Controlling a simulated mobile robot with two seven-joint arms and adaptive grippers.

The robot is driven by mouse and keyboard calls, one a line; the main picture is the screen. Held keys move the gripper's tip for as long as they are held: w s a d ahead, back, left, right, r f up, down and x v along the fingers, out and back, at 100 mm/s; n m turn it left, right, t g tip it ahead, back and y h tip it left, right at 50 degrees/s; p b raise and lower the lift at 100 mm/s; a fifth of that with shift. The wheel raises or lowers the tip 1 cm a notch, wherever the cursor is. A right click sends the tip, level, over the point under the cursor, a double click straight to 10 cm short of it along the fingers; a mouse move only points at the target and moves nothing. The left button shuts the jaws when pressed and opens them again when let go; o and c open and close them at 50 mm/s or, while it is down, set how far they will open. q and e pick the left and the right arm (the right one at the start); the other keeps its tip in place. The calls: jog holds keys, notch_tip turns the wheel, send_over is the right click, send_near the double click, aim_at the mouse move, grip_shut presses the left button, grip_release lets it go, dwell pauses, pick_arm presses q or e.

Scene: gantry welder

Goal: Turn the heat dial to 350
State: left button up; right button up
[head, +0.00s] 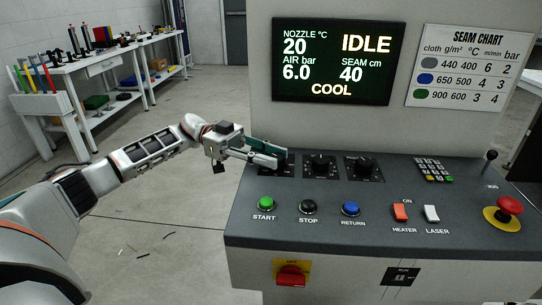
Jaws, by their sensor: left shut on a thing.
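Three black dials stand in a row on the sloped dark control panel (400,212). My left gripper (277,160) reaches in from the left and is shut on the leftmost dial (281,168), partly covering it. The middle dial (320,165) and the right dial (362,167) are free. The dial labels are too small to read, so I cannot tell which is the heat dial by its label. The screen (338,62) reads nozzle 20 °C, air 6.0 bar, seam 40 cm, IDLE and COOL. My right gripper is not in view.
Green (267,203), black (308,207) and blue (351,209) buttons line the front of the panel. Heater (400,212) and laser (432,213) switches, a keypad (434,171), a joystick (489,160) and a red emergency knob (509,206) are to the right. A seam chart (468,67) hangs above.

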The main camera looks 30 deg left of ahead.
aim_at(271, 154)
pick_arm(q)
jog(key=o, duration=1.1)
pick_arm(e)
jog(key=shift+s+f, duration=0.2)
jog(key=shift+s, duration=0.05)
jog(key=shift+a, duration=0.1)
pick_arm(q)
notch_tip(271, 154, up, 10)
jog(key=shift+f, duration=0.1)
